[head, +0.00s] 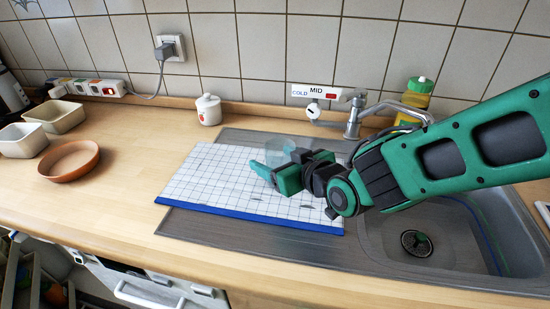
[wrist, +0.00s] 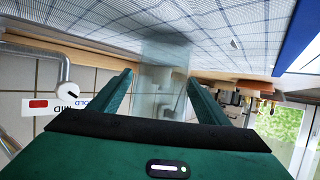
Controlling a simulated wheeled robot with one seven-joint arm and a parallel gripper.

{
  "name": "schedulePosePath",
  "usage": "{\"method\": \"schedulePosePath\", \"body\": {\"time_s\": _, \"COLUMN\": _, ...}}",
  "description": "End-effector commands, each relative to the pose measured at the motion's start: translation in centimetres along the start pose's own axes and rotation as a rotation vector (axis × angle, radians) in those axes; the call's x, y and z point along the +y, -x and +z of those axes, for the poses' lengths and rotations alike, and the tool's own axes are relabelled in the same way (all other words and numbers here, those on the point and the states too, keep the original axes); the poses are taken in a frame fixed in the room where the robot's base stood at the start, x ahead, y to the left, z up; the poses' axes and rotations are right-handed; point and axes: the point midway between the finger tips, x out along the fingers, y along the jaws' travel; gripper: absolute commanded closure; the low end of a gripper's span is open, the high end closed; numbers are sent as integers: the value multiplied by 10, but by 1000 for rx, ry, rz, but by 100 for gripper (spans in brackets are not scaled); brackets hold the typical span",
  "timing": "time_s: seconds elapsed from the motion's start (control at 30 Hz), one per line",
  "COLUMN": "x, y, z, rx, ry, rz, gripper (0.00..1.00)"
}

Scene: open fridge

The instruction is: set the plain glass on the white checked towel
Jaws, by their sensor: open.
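The plain glass (head: 277,147) is clear and bluish and stands upright on the white checked towel (head: 215,182), towards its back right part. In the wrist view the picture is upside down; the glass (wrist: 163,60) shows between my two fingers, with its base against the towel (wrist: 90,28). My gripper (head: 272,161) is open around the glass, low over the towel. In the wrist view, gaps show between the fingers and the glass. The fingers hide part of the glass in the head view.
The sink basin (head: 450,240) is at the right, with the tap (head: 352,118) and a yellow bottle (head: 417,93) behind. A white lidded jar (head: 208,109) stands near the wall. A brown bowl (head: 69,160) and pale containers are at the left. The counter between is clear.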

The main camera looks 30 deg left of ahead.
Motion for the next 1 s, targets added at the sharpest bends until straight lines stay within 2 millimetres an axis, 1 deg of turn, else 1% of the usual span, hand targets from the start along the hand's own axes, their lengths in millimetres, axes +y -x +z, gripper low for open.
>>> {"method": "schedulePosePath", "body": {"time_s": 0.03, "x": 0, "y": 9, "z": -1, "rx": 1, "ry": 0, "rz": 1, "gripper": 30}}
{"method": "schedulePosePath", "body": {"time_s": 0.3, "x": 0, "y": 58, "z": -1, "rx": 2, "ry": 2, "rz": 1, "gripper": 30}}
{"method": "schedulePosePath", "body": {"time_s": 0.5, "x": 0, "y": 87, "z": -1, "rx": 1, "ry": 1, "rz": 1, "gripper": 30}}
{"method": "schedulePosePath", "body": {"time_s": 0.7, "x": 0, "y": 104, "z": 0, "rx": 1, "ry": 0, "rz": 0, "gripper": 30}}
{"method": "schedulePosePath", "body": {"time_s": 1.0, "x": 0, "y": 107, "z": 1, "rx": -1, "ry": 0, "rz": -1, "gripper": 30}}
